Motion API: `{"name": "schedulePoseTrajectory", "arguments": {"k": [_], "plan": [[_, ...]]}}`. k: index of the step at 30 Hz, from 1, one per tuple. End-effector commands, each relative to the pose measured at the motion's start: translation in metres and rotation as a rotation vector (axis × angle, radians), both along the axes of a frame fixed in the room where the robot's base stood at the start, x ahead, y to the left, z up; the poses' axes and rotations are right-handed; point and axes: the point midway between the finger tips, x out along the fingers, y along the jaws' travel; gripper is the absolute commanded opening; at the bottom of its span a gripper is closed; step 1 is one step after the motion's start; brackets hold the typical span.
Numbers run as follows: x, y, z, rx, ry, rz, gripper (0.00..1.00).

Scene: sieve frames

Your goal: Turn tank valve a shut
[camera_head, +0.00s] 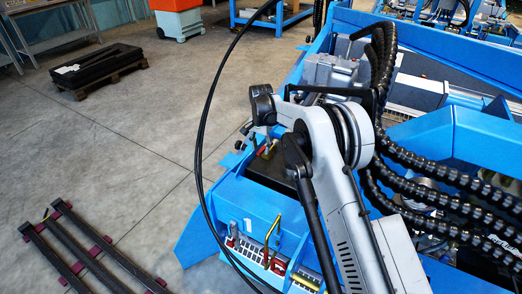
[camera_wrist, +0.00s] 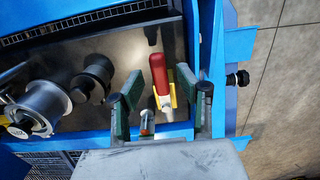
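A valve with a red handle (camera_wrist: 159,76) and a yellow part (camera_wrist: 172,95) at its lower end sits over a dark panel in the wrist view. I see no letter that marks it as tank valve a. My gripper (camera_wrist: 162,92) is open, with its dark green fingers on either side of the handle and gaps on both sides. I cannot tell the depth between the fingertips and the handle. In the head view, my arm hides most of the gripper, and only a small red and yellow bit (camera_head: 263,151) shows beside it.
Two round metal fittings (camera_wrist: 46,103) stand left of the gripper in the wrist view. A blue machine frame (camera_head: 222,205) surrounds the panel. Thick black hoses (camera_head: 440,170) lie to the right.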

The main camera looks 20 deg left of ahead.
Motion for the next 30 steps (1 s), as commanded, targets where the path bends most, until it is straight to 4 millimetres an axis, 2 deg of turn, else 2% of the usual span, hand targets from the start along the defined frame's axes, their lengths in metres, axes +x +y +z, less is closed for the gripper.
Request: {"name": "schedulePoseTrajectory", "arguments": {"k": [3,12,20,30], "plan": [[-0.0001,-0.0001,-0.0065,0.0,0.0,0.0,0.35],[-0.0001,-0.0001,-0.0076,0.0,0.0,0.0,0.35],[-0.0001,-0.0001,-0.0074,0.0,0.0,0.0,0.0],[-0.0004,0.0001,-0.0073,0.0,0.0,-0.001,0.0]]}}
